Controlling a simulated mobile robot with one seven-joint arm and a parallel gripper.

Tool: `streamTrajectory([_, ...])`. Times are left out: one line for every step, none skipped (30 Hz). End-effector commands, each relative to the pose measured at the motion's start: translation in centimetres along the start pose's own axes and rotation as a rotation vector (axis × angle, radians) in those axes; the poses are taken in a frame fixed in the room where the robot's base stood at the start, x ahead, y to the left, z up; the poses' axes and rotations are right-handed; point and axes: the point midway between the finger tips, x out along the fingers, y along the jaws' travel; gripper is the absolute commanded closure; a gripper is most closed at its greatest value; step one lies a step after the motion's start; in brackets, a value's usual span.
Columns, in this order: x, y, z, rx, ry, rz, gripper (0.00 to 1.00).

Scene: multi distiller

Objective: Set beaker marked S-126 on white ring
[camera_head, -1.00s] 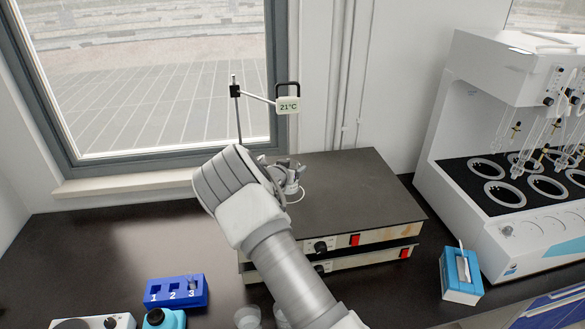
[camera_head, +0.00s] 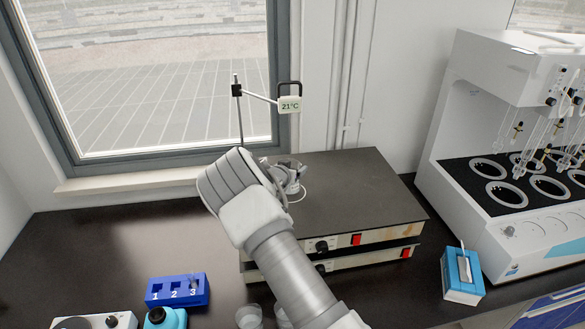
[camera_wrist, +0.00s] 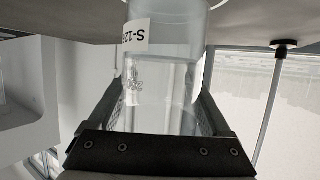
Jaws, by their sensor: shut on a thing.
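The beaker (camera_wrist: 165,75) is clear glass with a white label reading "S-12", its last character cut off by the turn of the label. It appears upside down in the wrist view. My gripper (camera_head: 289,174) is shut on it, with a dark finger on each side. In the head view my wrist hides most of the gripper and beaker, over the left rear of the hot plate. A white ring (camera_head: 301,196) shows partly on the plate's dark top, just below and beside the gripper. I cannot tell whether the beaker touches the plate.
The hot plate (camera_head: 370,195) has free room to the right. A stand holds a 21°C display (camera_head: 290,105) behind the gripper. A blue numbered rack (camera_head: 177,291), a blue box (camera_head: 461,275) and a white distiller (camera_head: 440,180) stand around.

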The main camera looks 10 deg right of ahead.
Motion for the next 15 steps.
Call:
streamTrajectory([0.07, 0.0, 0.06, 0.001, 0.002, 0.0, 0.9])
streamTrajectory([0.1, 0.0, 0.11, 0.001, 0.002, 0.0, 0.9])
streamTrajectory([0.13, 0.0, 0.18, 0.001, 0.002, 0.0, 0.9])
streamTrajectory([0.15, 0.0, 0.24, 0.001, 0.002, 0.0, 0.9])
streamTrajectory([0.17, 0.0, 0.29, 0.001, 0.002, 0.0, 0.9])
streamTrajectory([0.2, 0.0, 0.36, 0.001, 0.002, 0.0, 0.9])
streamTrajectory([0.22, 0.0, 0.41, 0.001, 0.002, 0.0, 0.9])
streamTrajectory([0.24, 0.0, 0.46, 0.001, 0.002, 0.0, 0.9])
streamTrajectory([0.27, 0.0, 0.53, 0.001, 0.002, 0.0, 0.9])
streamTrajectory([0.3, 0.0, 0.58, 0.001, 0.002, 0.0, 0.9])
streamTrajectory([0.32, 0.0, 0.64, 0.001, 0.002, 0.0, 0.9])
streamTrajectory([0.35, 0.0, 0.71, 0.001, 0.002, 0.0, 0.9])
streamTrajectory([0.37, 0.0, 0.76, 0.001, 0.002, 0.0, 0.9])
streamTrajectory([0.39, 0.0, 0.81, 0.001, 0.002, 0.0, 0.9])
streamTrajectory([0.42, 0.0, 0.88, 0.001, 0.002, 0.0, 0.9])
